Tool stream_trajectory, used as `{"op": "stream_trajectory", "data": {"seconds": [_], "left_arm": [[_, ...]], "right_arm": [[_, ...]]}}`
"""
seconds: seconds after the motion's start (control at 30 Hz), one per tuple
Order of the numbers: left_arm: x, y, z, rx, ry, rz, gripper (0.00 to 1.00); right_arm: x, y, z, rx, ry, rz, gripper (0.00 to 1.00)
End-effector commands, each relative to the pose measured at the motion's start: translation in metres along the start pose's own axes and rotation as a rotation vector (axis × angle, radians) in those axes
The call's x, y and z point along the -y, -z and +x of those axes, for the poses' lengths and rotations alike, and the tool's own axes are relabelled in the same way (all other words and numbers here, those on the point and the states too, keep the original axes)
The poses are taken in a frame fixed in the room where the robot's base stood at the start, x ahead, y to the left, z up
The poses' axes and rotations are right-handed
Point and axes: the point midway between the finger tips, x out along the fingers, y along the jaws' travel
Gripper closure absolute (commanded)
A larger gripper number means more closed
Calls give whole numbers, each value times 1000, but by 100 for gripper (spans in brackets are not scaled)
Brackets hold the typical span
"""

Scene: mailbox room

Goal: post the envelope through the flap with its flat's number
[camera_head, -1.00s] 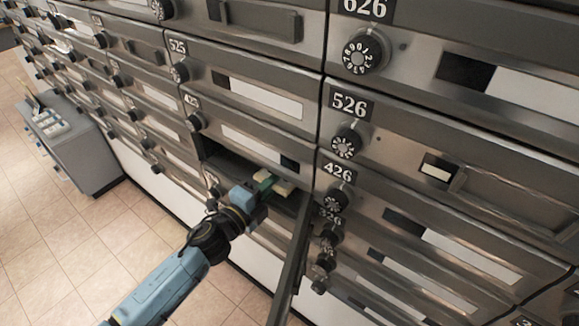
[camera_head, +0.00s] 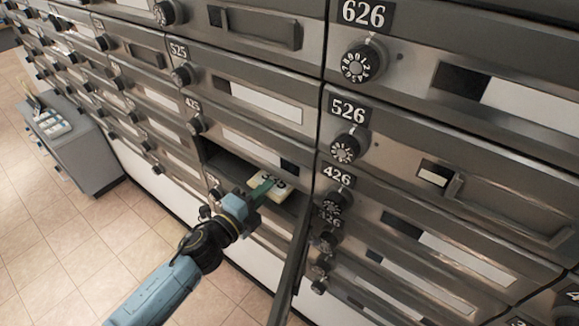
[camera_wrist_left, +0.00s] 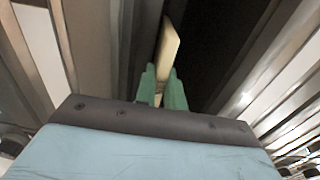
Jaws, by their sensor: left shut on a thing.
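A small cream envelope (camera_head: 275,189) is at the mouth of an open compartment (camera_head: 226,160) below the box marked 425 in the head view. Dark marks show on its face, too small to read. My left gripper (camera_head: 262,188) is shut on the envelope, its green fingers pointing into the opening. In the left wrist view the cream envelope (camera_wrist_left: 171,44) stands edge-on between and beyond the green fingers (camera_wrist_left: 161,88), with the dark interior around it. My right gripper is not in view.
An open door (camera_head: 293,262) stands out at the right of the compartment, close to my gripper. Boxes with dials and number plates, such as 526 (camera_head: 347,110) and 426 (camera_head: 337,175), fill the wall. A grey cabinet (camera_head: 75,150) stands on the tiled floor at left.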

Motion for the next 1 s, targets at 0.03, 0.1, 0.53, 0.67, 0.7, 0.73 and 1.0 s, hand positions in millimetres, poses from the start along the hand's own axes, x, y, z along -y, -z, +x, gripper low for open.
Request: {"op": "stream_trajectory", "data": {"seconds": [0.03,0.1,0.53,0.67,0.7,0.73,1.0], "left_arm": [[1,0,-8,1,-1,-1,100],[0,0,-18,0,-2,-2,100],[0,0,-79,0,-1,-2,100],[0,0,-97,0,-1,0,100],[0,0,-103,1,-1,-1,100],[0,0,-107,1,-1,-1,100],[0,0,-144,0,-2,0,100]], "right_arm": [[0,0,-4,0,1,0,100],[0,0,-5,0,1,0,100],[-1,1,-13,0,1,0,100],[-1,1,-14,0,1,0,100],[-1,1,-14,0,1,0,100],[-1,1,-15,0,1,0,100],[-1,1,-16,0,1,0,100]]}}
